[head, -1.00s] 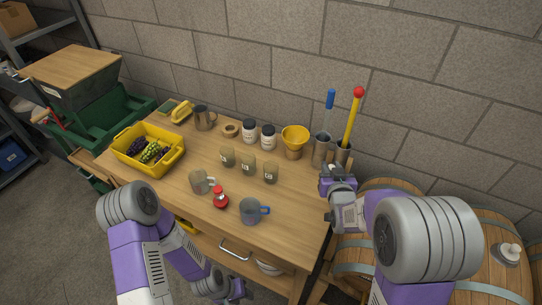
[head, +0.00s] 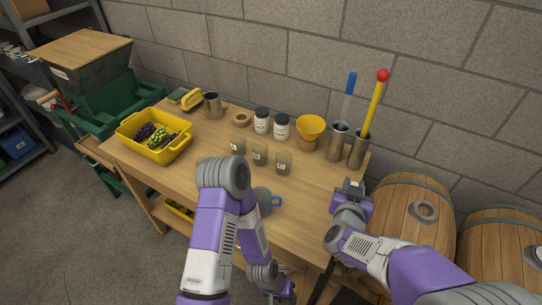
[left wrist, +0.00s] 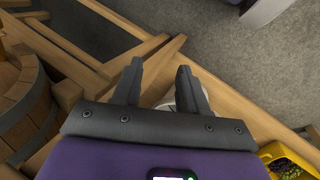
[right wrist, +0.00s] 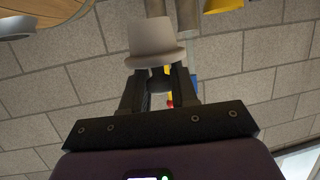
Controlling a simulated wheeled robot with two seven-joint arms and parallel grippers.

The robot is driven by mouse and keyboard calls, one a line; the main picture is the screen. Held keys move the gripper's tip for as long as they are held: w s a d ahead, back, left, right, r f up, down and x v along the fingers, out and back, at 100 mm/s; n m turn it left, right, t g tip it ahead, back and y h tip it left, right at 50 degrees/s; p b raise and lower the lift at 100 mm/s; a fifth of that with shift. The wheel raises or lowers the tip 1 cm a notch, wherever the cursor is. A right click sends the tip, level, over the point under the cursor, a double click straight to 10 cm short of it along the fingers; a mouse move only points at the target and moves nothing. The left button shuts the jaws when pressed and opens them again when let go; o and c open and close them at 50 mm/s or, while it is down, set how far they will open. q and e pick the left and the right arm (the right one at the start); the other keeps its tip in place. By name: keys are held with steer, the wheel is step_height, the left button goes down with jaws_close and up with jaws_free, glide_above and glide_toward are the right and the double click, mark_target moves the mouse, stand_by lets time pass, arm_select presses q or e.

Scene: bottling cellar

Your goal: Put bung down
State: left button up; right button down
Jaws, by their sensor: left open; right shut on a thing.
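The bung (right wrist: 155,42) is pale grey with a wide flange, and shows in the right wrist view. My right gripper (right wrist: 160,80) is shut on it, with the flange just beyond the fingertips. In the head view this gripper (head: 350,187) is by the right end of the wooden table (head: 305,225); I cannot make out the bung clearly there. My left gripper (left wrist: 160,68) is open and empty in the left wrist view, low in front of the table in the head view (head: 273,290).
A barrel (head: 405,235) with a grey ring (head: 424,210) on top stands right of the table; another barrel (head: 500,240) is beyond it. Metal cylinders (head: 357,150), a yellow funnel (head: 310,130), several cups and a yellow crate (head: 165,155) are on the table. My left arm covers part of it.

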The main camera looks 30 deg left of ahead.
steer(key=s+a+f+b, duration=0.45)
steer(key=s+a, duration=0.35)
steer(key=a, duration=0.2)
arm_select(q)
step_height(320, 180, down, 10)
steer(key=b, duration=0.3)
steer(key=shift+b, duration=0.35)
arm_select(e)
steer(key=shift+n+y, duration=0.3)
steer(key=f, duration=1)
steer(key=shift+w+d+f, duration=0.15)
steer(key=shift+d+f, duration=0.05)
steer(key=shift+f, duration=0.15)
steer(key=shift+f, duration=0.1)
steer(key=c, duration=0.9)
jaws_free()
steer(key=shift+f, duration=0.1)
steer(key=shift+o, duration=0.2)
steer(key=shift+r, duration=0.2)
arm_select(q)
step_height(320, 180, up, 3)
steer(key=p, duration=0.3)
steer(key=shift+r, duration=0.15)
arm_select(e)
steer(key=v, duration=1.2)
